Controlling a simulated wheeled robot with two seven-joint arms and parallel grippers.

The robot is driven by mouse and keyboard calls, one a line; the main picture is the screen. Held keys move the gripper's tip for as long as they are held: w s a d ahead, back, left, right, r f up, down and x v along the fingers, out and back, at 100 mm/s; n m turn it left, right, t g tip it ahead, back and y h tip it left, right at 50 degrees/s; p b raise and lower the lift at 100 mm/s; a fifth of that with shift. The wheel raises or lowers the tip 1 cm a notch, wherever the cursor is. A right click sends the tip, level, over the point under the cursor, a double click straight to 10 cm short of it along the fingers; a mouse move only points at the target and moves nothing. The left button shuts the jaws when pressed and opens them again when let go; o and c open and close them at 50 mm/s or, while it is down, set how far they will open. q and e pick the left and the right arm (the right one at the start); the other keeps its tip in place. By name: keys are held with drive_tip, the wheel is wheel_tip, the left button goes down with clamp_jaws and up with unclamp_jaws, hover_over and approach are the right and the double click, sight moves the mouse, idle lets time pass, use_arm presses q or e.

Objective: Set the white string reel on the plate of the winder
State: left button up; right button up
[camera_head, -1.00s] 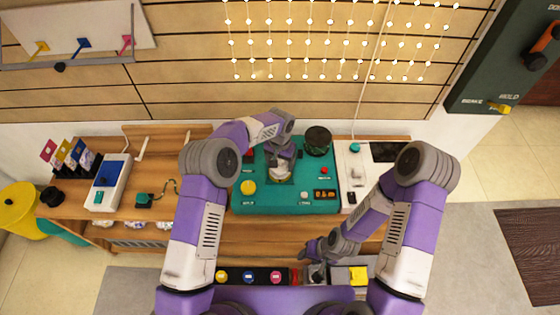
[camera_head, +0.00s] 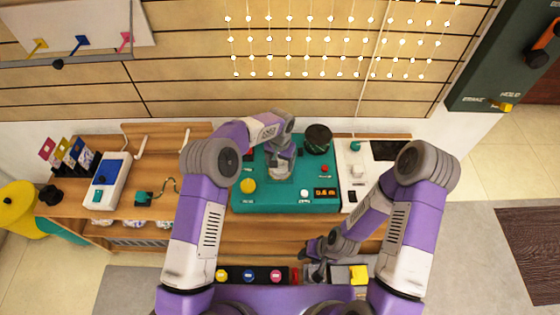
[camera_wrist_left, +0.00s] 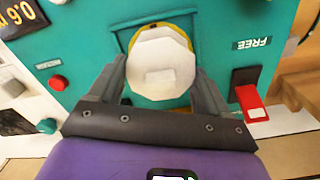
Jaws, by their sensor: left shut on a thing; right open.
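The winder is a teal box (camera_head: 242,203) on the wooden counter, with a recessed plate area near its middle. The white string reel (camera_wrist_left: 160,62) is a pale, many-sided piece between the two fingers of my left gripper (camera_wrist_left: 162,84) in the left wrist view. A yellowish rim shows behind it. In the head view my left gripper (camera_head: 281,160) points down over the winder's middle and partly hides the reel. I cannot tell whether the reel touches the plate. My right gripper (camera_head: 315,271) is open, low near the counter's front, away from the winder.
The winder carries a yellow knob (camera_head: 248,186), a black cylinder (camera_head: 318,138), a small display (camera_head: 325,193) and a red lever (camera_wrist_left: 249,98) by the word FREE. A white unit (camera_head: 350,172) stands to its right. A blue-topped white device (camera_head: 108,175) stands left.

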use_arm(q)
drive_tip(key=o, duration=1)
drive_tip(key=shift+c, duration=0.5)
drive_tip(key=shift+r+p, duration=2.75)
drive_tip(key=shift+r, duration=1.8)
drive_tip(key=shift+s+f, duration=0.1)
